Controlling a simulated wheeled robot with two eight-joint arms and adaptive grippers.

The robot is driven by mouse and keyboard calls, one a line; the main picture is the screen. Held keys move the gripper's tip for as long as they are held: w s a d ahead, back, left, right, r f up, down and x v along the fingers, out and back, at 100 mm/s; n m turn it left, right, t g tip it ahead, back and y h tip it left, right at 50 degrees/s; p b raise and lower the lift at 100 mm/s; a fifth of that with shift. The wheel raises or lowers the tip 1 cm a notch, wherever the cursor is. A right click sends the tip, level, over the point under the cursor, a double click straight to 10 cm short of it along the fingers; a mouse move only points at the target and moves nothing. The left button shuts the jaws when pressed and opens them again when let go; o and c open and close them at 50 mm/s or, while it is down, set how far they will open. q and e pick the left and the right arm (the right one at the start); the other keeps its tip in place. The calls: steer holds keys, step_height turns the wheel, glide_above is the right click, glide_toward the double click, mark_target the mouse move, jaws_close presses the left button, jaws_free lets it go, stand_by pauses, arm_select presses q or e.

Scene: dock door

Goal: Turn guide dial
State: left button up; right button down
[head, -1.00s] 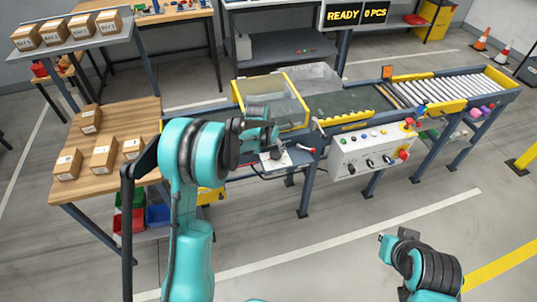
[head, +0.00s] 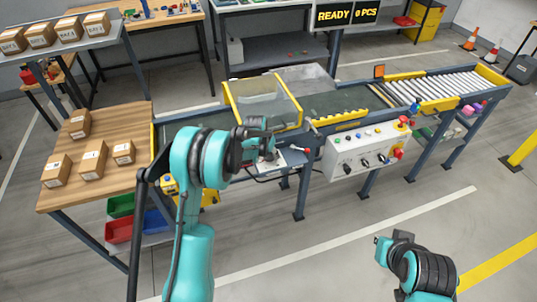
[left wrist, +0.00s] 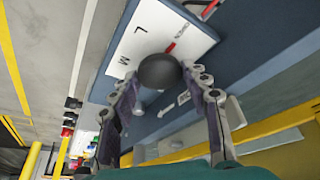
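The guide dial shows in the left wrist view as a dark round knob (left wrist: 159,71) with a red pointer, on a white plate (left wrist: 140,40) lettered L and M. The plate (head: 295,158) also shows in the head view, on the conveyor's front side. My left gripper (left wrist: 162,76) is open, with one fingertip on each side of the knob; I cannot tell whether they touch it. In the head view my left gripper (head: 268,155) is at the plate and hides the knob. My right gripper (head: 383,247) is low at the right, away from the conveyor; its fingers are unclear.
A white control box (head: 362,152) with buttons and knobs stands right of the dial. A yellow-framed clear guard (head: 262,103) rises behind it. A wooden table (head: 110,140) with several cartons is at the left. Open floor lies in front.

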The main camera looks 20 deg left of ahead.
arm_select(q)
steer(key=shift+n, duration=0.3)
steer(key=shift+c, duration=0.2)
steer(key=n, duration=0.1)
steer(key=n+y, duration=0.1)
steer(key=n, duration=0.1)
steer(key=shift+d, duration=0.25)
steer(key=n+y, duration=0.1)
steer(key=n, duration=0.1)
steer(key=n+y, duration=0.1)
steer(key=n, duration=0.2)
steer(key=shift+w+d+g, duration=0.1)
steer(key=shift+d+g, duration=0.05)
steer(key=shift+g, duration=0.15)
steer(key=n+g+y, duration=0.1)
steer(key=n, duration=0.2)
steer(key=shift+d+n, duration=0.1)
steer(key=shift+n, duration=0.2)
steer(key=shift+w+n+g+y, duration=0.15)
steer(key=shift+n+g+y, duration=0.4)
steer(key=shift+n, duration=1.25)
steer(key=o, duration=1.2)
steer(key=shift+c, duration=0.2)
